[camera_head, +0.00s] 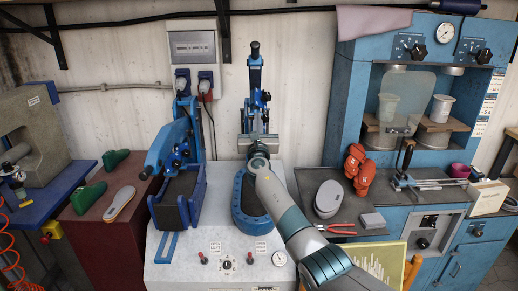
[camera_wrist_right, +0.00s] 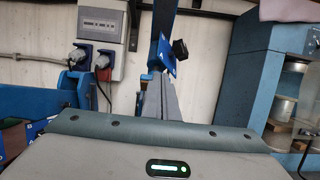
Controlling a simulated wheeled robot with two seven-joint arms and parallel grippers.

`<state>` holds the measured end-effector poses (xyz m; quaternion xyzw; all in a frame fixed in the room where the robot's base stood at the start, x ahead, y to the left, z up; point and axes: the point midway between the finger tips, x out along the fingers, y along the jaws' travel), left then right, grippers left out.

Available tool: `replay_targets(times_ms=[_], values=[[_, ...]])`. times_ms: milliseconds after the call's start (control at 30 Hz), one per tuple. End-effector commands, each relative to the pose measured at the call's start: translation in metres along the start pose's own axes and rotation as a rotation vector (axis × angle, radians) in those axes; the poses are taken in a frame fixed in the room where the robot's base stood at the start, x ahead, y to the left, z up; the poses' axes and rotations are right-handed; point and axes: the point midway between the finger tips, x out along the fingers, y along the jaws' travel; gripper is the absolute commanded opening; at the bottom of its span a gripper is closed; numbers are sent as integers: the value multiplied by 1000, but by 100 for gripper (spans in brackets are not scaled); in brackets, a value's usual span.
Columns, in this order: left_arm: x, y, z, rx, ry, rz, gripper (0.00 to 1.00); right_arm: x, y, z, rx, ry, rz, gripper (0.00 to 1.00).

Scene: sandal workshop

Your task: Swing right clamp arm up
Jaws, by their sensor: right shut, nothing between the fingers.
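The right clamp arm (camera_head: 255,82) is blue with a black-tipped end and stands upright at the back of the white press bench. Its blue post also shows in the wrist view (camera_wrist_right: 158,45), with a black knob beside it. My right gripper (camera_head: 258,141) is at the lower part of this arm, reaching in from the front right. In the wrist view its grey fingers (camera_wrist_right: 164,88) are together and empty, close to the blue metal; I cannot tell whether they touch. My own arm hides part of the blue U-shaped pad holder (camera_head: 239,205). My left gripper is not in view.
The left clamp arm (camera_head: 172,142) leans down to the left over its black pad (camera_head: 181,187). A wall box (camera_head: 193,46) with plugs hangs behind. Grey table (camera_head: 349,232) at right holds red lasts (camera_head: 360,170) and pliers (camera_head: 337,229). A blue cabinet (camera_head: 352,100) stands behind it.

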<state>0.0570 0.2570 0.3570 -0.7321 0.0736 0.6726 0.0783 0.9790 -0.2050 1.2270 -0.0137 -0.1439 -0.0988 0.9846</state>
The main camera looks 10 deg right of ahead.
Motion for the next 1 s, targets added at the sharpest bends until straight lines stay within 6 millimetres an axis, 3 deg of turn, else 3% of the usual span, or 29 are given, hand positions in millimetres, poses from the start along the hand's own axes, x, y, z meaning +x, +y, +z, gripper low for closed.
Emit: replay_targets(times_ms=[33, 300, 733, 1000], values=[[-7, 0, 0, 0, 0, 0, 31, 12, 0, 18, -1, -5, -1, 0], [-6, -2, -13, 0, 15, -2, 31, 34, 0, 39, -2, 1, 0, 0], [-6, -2, -11, 0, 13, -2, 31, 34, -1, 38, -1, 2, 0, 0], [1, 0, -10, 0, 13, 0, 31, 31, -9, 26, -2, 3, 0, 0]])
